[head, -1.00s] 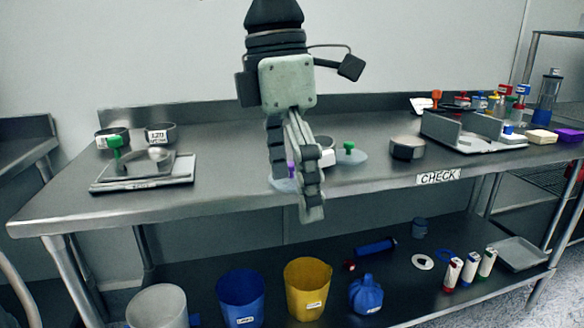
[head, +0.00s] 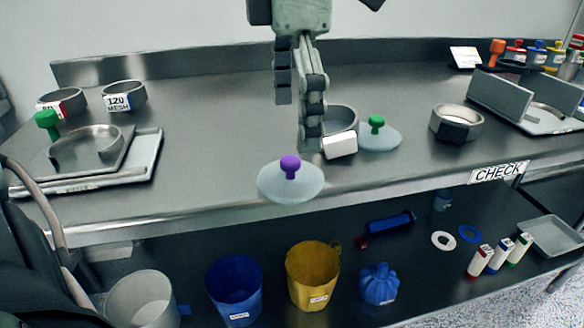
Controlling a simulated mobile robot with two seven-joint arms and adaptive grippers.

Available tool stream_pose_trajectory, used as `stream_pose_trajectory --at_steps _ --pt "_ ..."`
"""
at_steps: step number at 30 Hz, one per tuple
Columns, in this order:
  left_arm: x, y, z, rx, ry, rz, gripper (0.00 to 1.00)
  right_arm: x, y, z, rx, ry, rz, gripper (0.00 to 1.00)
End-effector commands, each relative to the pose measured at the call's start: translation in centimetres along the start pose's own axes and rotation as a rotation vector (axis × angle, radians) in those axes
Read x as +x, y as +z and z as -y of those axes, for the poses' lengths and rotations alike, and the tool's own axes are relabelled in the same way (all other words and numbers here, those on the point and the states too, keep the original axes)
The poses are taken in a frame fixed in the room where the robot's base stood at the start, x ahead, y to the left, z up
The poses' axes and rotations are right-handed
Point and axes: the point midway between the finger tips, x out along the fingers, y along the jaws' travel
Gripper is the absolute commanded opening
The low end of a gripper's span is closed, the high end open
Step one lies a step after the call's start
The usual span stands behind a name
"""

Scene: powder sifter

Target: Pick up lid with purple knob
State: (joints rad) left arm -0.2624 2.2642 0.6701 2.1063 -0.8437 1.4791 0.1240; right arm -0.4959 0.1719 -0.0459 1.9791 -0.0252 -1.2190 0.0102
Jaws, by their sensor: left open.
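The lid with the purple knob (head: 291,182) is a pale translucent disc with an upright purple knob, lying at the table's front edge in the middle of the head view. My left gripper (head: 297,125) hangs from above, fingers pointing down, open and empty. In the picture its fingertips are just above and slightly right of the purple knob, apart from it. A similar lid with a green knob (head: 380,136) lies to the right. My right gripper is not in view.
A sieve ring with a white label (head: 340,119) stands close behind the fingers. A metal ring (head: 456,123) stands further right. A tray with a green-knobbed item (head: 90,160) is at left. The steel table (head: 215,120) is clear between. Buckets stand on the lower shelf.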

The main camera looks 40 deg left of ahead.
Motion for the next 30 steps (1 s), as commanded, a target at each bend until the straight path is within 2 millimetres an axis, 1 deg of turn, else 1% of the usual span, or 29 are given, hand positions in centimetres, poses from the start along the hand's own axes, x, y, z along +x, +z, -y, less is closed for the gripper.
stream_pose_trajectory --at_steps 1,8,11,15,18,24,25,26,30 --pt "0.7 0.0 0.0 0.000 -0.003 -0.001 1.00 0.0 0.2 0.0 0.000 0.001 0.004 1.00" --pt "2.3 -0.2 0.1 0.000 -0.005 0.000 1.00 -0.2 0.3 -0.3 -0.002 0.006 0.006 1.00" --pt "3.9 -0.5 0.2 0.000 -0.006 -0.002 1.00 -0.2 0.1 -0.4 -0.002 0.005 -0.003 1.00" --pt "5.8 -0.6 0.1 -0.002 -0.004 0.000 1.00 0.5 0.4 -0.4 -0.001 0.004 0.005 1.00" --pt "6.4 -0.5 0.1 -0.002 -0.002 0.003 1.00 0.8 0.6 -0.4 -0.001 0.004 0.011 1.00" --pt "6.5 -0.5 0.1 -0.003 -0.001 0.004 1.00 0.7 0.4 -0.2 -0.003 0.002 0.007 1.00" --pt "6.5 -0.5 0.1 -0.003 -0.001 0.004 0.99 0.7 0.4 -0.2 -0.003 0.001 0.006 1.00" --pt "6.5 -0.5 0.1 -0.003 -0.001 0.004 0.95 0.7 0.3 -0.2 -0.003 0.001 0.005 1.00" --pt "6.5 -0.5 0.1 -0.003 -0.001 0.004 0.78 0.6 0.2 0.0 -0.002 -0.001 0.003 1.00"
